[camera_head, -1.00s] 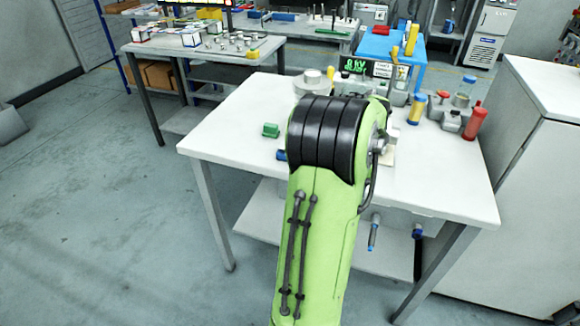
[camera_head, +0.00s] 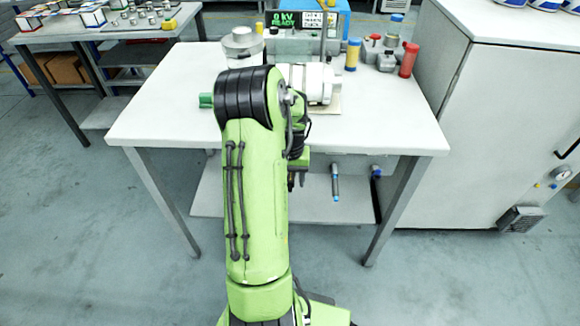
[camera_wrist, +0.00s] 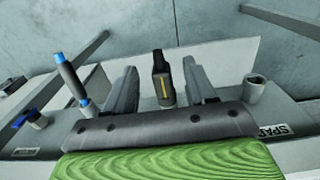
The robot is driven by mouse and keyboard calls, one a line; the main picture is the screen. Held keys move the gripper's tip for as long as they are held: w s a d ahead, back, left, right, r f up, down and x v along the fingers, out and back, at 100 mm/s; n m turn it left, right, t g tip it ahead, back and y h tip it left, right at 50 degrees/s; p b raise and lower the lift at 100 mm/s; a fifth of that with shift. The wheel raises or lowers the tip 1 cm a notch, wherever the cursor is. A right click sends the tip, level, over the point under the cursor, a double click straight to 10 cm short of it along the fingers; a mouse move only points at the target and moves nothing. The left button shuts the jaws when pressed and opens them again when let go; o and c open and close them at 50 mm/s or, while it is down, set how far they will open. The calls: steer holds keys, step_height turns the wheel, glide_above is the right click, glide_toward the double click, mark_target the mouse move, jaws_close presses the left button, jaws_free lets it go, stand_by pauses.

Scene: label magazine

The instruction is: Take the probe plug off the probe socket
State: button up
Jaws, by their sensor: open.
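In the wrist view, a black plug with a yellow stripe (camera_wrist: 162,82), which looks like the probe plug, stands out from a grey panel under the table. My gripper (camera_wrist: 160,68) is open, with one grey finger on each side of this plug. Gaps show between the plug and both fingers. In the head view my arm reaches down past the table's front edge, and the gripper is mostly hidden there.
Left of my gripper in the wrist view are a blue-tipped plug (camera_wrist: 72,78) and a blue-and-dark plug (camera_wrist: 30,118). An empty grey socket (camera_wrist: 254,88) is at right, by a partly readable "SPA" label. The white table (camera_head: 395,130) is above; a white cabinet (camera_head: 490,120) stands right.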

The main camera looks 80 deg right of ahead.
step_height(320, 180, down, 2)
steer(key=shift+f, duration=0.1)
jaws_close()
steer(key=shift+s+a+b, duration=0.25)
steer(key=shift+a+b, duration=0.2)
steer(key=shift+a, duration=0.75)
steer(key=shift+s+a+b, duration=0.25)
steer(key=shift+a+b, duration=0.15)
steer(key=shift+a, duration=0.75)
